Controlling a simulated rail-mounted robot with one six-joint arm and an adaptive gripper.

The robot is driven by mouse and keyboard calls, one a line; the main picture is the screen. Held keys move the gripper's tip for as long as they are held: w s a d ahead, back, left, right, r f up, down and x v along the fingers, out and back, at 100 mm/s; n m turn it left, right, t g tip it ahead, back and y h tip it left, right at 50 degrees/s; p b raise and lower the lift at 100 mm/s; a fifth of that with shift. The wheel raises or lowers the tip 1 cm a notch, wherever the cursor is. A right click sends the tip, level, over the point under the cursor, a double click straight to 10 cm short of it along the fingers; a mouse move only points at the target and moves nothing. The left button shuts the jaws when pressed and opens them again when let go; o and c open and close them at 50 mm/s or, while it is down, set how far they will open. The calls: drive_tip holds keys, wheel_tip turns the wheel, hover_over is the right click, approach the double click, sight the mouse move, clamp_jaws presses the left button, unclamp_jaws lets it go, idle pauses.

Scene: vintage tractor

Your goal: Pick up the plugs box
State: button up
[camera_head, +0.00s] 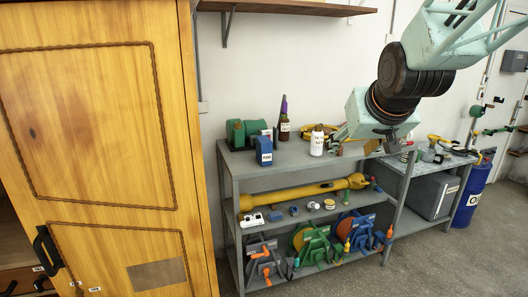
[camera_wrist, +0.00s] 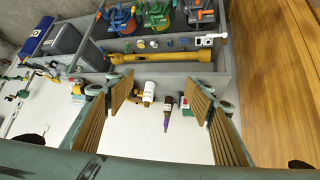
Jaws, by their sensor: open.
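A small blue box with a white label, likely the plugs box (camera_head: 264,150), stands upright on the top shelf of the grey rack, near its left end. Its label is too small to read surely. My gripper (camera_wrist: 162,98) is open and empty, its two wooden-looking slatted fingers spread wide in the wrist view. In the head view my gripper is above the rack's top shelf, to the right of the blue box and apart from it. In the wrist view I cannot clearly make out the blue box; the right finger may hide it.
A green item (camera_head: 237,132), a dark bottle (camera_head: 284,127) and a white bottle (camera_head: 317,143) stand near the blue box. A wooden cabinet (camera_head: 90,120) is at left. A wall shelf (camera_head: 290,6) is above. The top shelf's front is fairly clear.

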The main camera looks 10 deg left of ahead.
drive_tip(key=w+a+f+t+y, duration=0.15)
drive_tip(key=w+a, duration=0.25)
drive_tip(key=w, duration=0.5)
drive_tip(key=w+a+f+n+t+p, duration=0.1)
drive_tip(key=w+a+f, duration=0.2)
drive_tip(key=w, duration=0.6)
drive_tip(key=w+a+f+t+y, duration=0.15)
drive_tip(key=w+a, duration=0.25)
drive_tip(key=w, duration=0.5)
drive_tip(key=n+t+y+p, duration=0.2)
drive_tip(key=t+y, duration=0.1)
approach(267, 149)
drive_tip(key=w, duration=0.1)
drive_tip(key=shift+w+a+f, duration=0.25)
drive_tip(key=shift+w, duration=0.15)
drive_tip(key=shift+x, duration=3.85)
drive_tip(key=shift+w+a+r, duration=0.15)
drive_tip(key=shift+w+a, duration=0.05)
drive_tip(key=shift+w, duration=0.15)
